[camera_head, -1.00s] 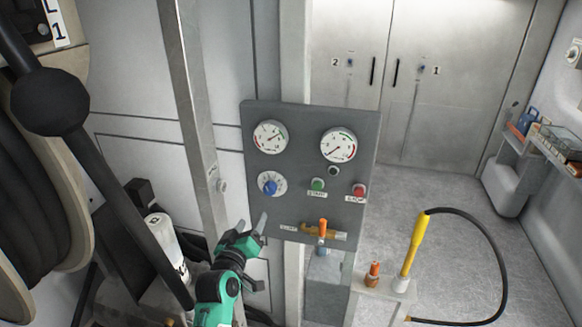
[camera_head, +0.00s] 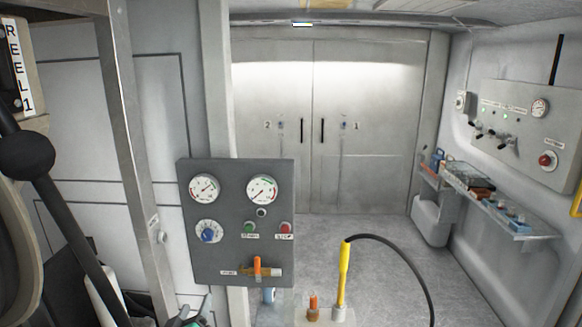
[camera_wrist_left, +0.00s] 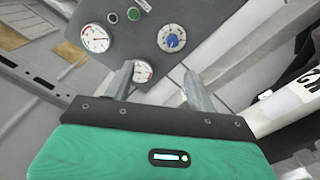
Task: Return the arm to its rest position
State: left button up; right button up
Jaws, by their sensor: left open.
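My left gripper (camera_head: 192,312) shows only as fingertips and a bit of green at the bottom edge of the head view, below the grey gauge panel (camera_head: 236,268). In the left wrist view its two fingers (camera_wrist_left: 158,85) stand apart with nothing between them. Beyond them that view shows the panel (camera_wrist_left: 135,50) with the blue knob (camera_wrist_left: 172,40) and round gauges. The fingers look apart from the panel. The rest of my left arm is hidden below the head view. My right gripper is not in view.
A reel (camera_head: 18,250) with a black bar stands at the left. A yellow-handled wand (camera_head: 344,270) with a black hose stands right of the panel. A shelf (camera_head: 500,215) and a control box (camera_head: 525,135) line the right wall. Double doors (camera_head: 313,130) close the back; open floor lies before them.

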pick_arm(q)
jog(key=s+d+f+m+g, duration=0.1)
jog(key=s+f+g, duration=0.25)
jog(key=f, duration=1.05)
jog(key=s+d+f+m+g+h, duration=0.15)
jog(key=s+f, duration=0.35)
jog(key=f, duration=0.9)
jog(key=s+d+f+m+g+y, duration=0.1)
jog(key=s+d+f+m+g, duration=0.2)
jog(key=f, duration=1.1)
jog(key=s+a+f+g, duration=0.2)
jog(key=s+f, duration=0.6)
jog(key=s, duration=0.3)
jog(key=s+a+f+g, duration=0.2)
jog(key=s+f+g, duration=0.1)
jog(key=s+f, duration=0.65)
jog(key=s+a+f+m+g, duration=0.1)
jog(key=s+a+f+g, duration=0.1)
jog(key=s, duration=0.9)
jog(key=s+a+f+m+g+y, duration=0.1)
jog(key=s+a+f+m, duration=0.1)
jog(key=s, duration=1)
notch_tip(320, 180, down, 2)
jog(key=shift+a+f+g, duration=0.2)
jog(key=shift+a+g, duration=0.2)
jog(key=shift+a, duration=0.15)
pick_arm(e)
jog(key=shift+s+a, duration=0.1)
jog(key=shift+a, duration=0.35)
